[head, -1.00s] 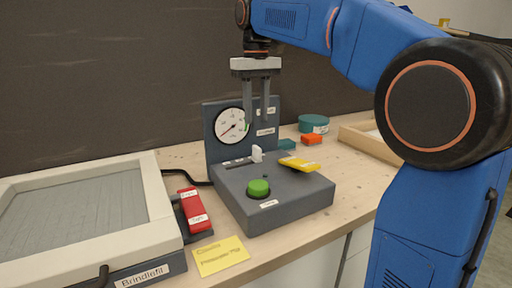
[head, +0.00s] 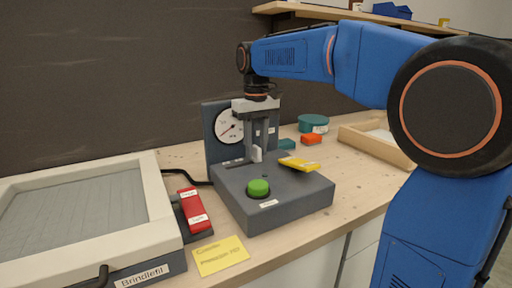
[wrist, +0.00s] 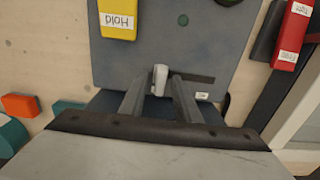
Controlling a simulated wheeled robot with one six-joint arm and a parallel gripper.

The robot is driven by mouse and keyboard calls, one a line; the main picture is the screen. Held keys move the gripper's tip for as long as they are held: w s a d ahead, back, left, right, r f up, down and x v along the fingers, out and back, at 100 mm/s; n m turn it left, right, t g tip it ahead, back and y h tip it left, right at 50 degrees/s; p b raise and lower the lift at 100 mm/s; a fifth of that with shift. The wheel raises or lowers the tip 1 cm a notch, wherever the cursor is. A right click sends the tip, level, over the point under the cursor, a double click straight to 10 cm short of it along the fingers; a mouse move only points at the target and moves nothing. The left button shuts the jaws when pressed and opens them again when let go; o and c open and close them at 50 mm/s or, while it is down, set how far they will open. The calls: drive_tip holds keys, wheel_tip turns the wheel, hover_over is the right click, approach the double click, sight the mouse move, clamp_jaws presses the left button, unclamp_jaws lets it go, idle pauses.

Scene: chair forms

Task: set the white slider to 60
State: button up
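The white slider (head: 257,155) stands upright near the right end of its slot, on top of the dark grey console (head: 290,200). In the wrist view the slider (wrist: 160,78) shows between my two finger ends, with the dark slot running off to its right. My gripper (head: 258,152) points down over the slot, its fingers at the slider's height. In the wrist view the gripper (wrist: 160,88) is open, one finger on each side of the slider; I cannot tell whether either touches it. Scale marks are too small to read.
A round gauge (head: 230,126) is on the upright panel just behind. A yellow lever (head: 299,164) labelled Hold and a green button (head: 258,187) are on the console. A red handle (head: 193,210) and a framed tray (head: 160,215) are at left.

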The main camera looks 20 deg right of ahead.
sight(243, 164)
drive_tip(key=shift+c, duration=0.3)
clamp_jaws()
drive_tip(key=shift+s+a, duration=0.2)
drive_tip(key=shift+a, duration=0.9)
drive_tip(key=shift+s+a, duration=0.2)
drive_tip(key=shift+a, duration=0.85)
drive_tip(key=shift+o, duration=0.3)
unclamp_jaws()
drive_tip(key=shift+r, duration=0.15)
wheel_tip(243, 164, up, 17)
